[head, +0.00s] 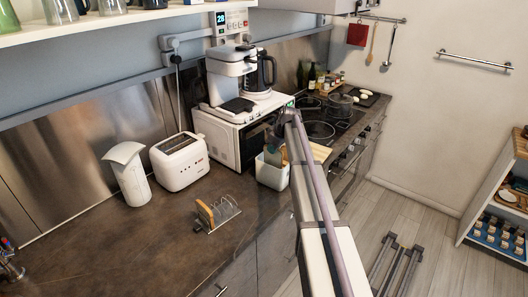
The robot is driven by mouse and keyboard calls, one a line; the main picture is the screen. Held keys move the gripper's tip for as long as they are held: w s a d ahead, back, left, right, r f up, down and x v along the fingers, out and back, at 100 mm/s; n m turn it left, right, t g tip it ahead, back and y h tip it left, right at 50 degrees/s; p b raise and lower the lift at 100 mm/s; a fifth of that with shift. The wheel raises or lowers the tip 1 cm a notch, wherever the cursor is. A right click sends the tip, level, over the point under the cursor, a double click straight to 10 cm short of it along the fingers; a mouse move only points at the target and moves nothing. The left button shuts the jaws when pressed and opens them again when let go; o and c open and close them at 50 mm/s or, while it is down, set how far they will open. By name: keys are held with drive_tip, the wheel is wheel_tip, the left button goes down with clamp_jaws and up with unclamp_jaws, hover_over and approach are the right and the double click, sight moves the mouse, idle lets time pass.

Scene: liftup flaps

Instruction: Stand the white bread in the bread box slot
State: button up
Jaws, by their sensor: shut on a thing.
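The bread box (271,178) appears to be the white open-topped container on the counter, left of my arm. A tan slice (271,156), which looks like the white bread, stands up at its top opening. My gripper (282,148) points down over the box and is shut on this slice. My arm hides the right part of the box and most of the fingers. I cannot tell which slot the slice is in or whether it touches the bottom.
A wire toast rack (228,207) holding brown toast stands on the counter at front left. A white oven (228,138) bearing a coffee machine stands behind the box.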

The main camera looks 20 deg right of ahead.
sight(274, 161)
drive_tip(key=shift+w+d+f, duration=0.1)
drive_tip(key=shift+w+f, duration=0.05)
drive_tip(key=shift+f, duration=0.2)
wheel_tip(274, 161, down, 7)
drive_tip(key=b, duration=0.6)
drive_tip(key=shift+r+b, duration=0.1)
drive_tip(key=shift+b, duration=0.25)
drive_tip(key=o, duration=0.8)
drive_tip(key=shift+r, duration=0.1)
drive_tip(key=p+v, duration=1)
drive_tip(key=v, duration=0.1)
